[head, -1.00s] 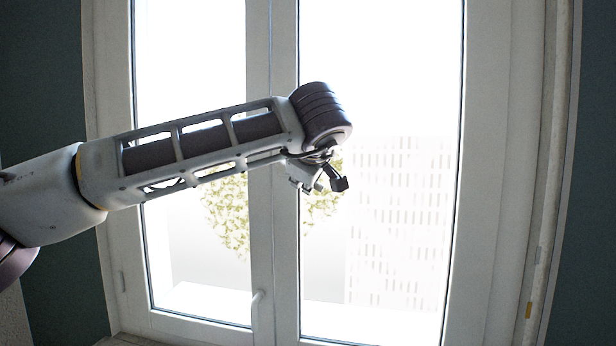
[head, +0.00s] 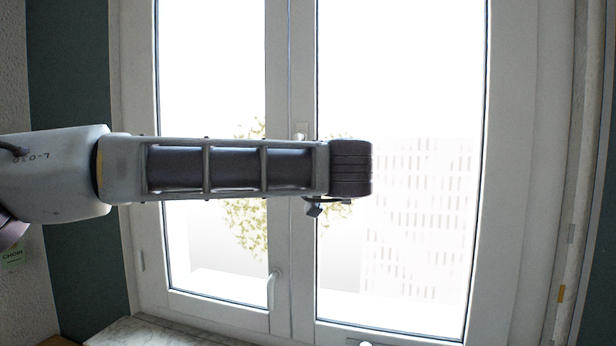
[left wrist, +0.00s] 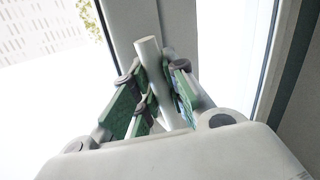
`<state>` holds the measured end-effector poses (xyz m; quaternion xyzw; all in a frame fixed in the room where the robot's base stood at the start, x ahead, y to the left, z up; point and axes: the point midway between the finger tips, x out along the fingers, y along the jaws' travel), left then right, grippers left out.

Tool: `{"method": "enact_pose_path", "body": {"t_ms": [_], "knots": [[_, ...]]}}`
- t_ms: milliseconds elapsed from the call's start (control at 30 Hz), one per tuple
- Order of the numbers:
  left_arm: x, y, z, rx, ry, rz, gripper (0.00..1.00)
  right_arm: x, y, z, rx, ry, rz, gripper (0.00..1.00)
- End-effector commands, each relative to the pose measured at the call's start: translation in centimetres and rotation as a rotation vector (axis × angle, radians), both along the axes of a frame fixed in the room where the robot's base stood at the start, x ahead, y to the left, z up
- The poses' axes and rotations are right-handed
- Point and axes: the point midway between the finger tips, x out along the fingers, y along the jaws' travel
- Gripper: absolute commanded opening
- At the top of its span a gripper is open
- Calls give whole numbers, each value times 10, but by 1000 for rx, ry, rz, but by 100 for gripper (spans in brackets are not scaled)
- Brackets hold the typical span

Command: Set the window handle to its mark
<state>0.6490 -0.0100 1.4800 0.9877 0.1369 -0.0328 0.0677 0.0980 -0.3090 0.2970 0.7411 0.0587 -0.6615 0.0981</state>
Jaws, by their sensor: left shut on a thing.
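The window handle (left wrist: 150,55) is a pale bar. In the left wrist view it runs between the green-padded fingers of my left gripper (left wrist: 157,88), which is shut on it. In the head view my left forearm lies level across the window and hides most of the handle and gripper; only a small dark part of the gripper (head: 314,208) shows under the wrist. A small pale fitting (head: 301,131) shows on the middle frame just above my arm; I cannot tell if it is part of the handle. I cannot make out the mark. My right gripper is not in view.
The white window frame (head: 503,180) surrounds two bright panes. A second, lower handle-like fitting (head: 272,288) is on the left sash. A pale sill (head: 150,333) runs along the bottom left. Dark wall (head: 75,50) flanks the window.

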Motion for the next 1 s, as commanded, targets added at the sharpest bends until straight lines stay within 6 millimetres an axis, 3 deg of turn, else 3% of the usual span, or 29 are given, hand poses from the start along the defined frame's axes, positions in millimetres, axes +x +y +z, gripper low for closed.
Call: {"method": "enact_pose_path", "body": {"t_ms": [200,800,833,1000], "knots": [[2,7,-4,112,-32,-1,0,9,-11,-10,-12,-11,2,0],[4,11,-3,165,-47,-1,0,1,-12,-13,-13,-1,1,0],[4,11,-3,165,-47,-1,17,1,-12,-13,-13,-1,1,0],[4,11,-3,163,-48,-1,37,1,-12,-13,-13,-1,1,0]]}}
